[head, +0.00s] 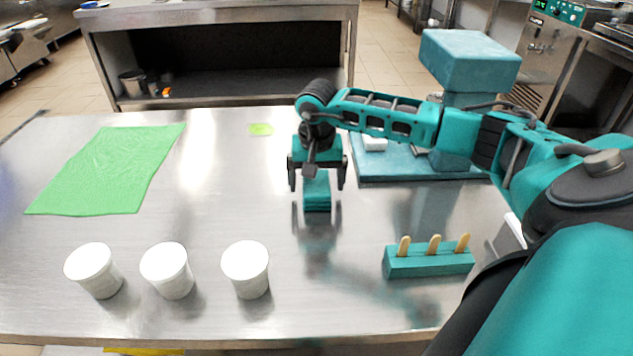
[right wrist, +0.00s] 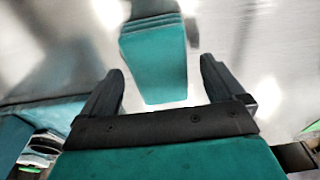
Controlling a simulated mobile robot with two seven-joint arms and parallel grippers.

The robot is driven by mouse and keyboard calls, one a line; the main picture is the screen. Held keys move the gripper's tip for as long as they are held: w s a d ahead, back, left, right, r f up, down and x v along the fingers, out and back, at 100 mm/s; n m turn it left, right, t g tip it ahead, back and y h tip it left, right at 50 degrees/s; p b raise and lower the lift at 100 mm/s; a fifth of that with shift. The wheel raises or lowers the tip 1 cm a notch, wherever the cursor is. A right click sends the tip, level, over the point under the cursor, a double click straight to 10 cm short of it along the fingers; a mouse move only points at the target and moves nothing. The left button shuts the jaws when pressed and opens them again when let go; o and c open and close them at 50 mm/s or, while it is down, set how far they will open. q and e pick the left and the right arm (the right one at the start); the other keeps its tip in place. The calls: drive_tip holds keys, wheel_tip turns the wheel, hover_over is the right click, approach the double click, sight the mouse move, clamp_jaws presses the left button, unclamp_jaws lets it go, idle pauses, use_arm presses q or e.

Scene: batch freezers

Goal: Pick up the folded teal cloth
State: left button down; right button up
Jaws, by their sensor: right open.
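The folded teal cloth (head: 317,193) lies on the steel table, in layers, below my right gripper (head: 317,185). In the right wrist view the folded teal cloth (right wrist: 153,55) stands ahead of and between the two open fingers of my right gripper (right wrist: 163,85). There is a gap on both sides and nothing is held. The gripper points down at the cloth, and its body hides the cloth's far part in the head view. My left gripper is not in view.
Three white cups (head: 168,270) stand at the front left. A green mat (head: 110,170) lies at left. A teal block with wooden sticks (head: 428,262) stands at front right. A teal stand (head: 470,62) on a blue-teal base is behind my right arm. Table around the cloth is clear.

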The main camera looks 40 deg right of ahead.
sight(316, 182)
drive_tip(key=shift+f, duration=0.55)
drive_tip(key=shift+c, duration=0.4)
drive_tip(key=shift+r, duration=0.1)
drive_tip(key=c, duration=1)
drive_tip(key=shift+o, duration=0.2)
drive_tip(key=shift+r, duration=0.1)
wheel_tip(316, 182, up, 20)
drive_tip(key=p, duration=0.2)
